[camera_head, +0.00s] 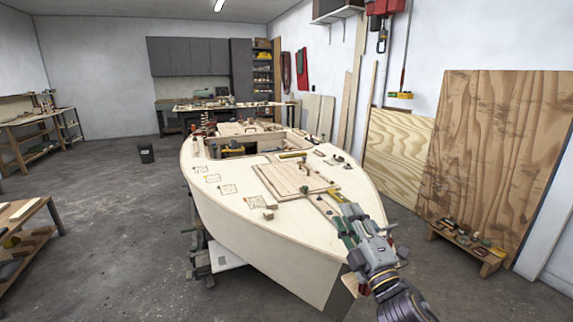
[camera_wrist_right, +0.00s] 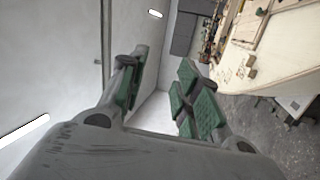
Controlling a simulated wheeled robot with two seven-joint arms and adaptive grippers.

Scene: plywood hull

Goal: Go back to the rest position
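My right gripper (camera_head: 345,222) comes in from the lower right in the head view, in front of the right side of the plywood hull (camera_head: 270,238). Its green-padded fingers stand apart in the right wrist view (camera_wrist_right: 160,88), with only wall and floor showing between them. It holds nothing. I cannot tell its exact height over the deck. The hull also shows at the upper right of the right wrist view (camera_wrist_right: 284,40). My left gripper is not in view.
A large plywood sheet (camera_head: 490,150) leans on the right wall, with a low wooden tray (camera_head: 485,262) of tools before it. The floor left of the hull is mostly clear.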

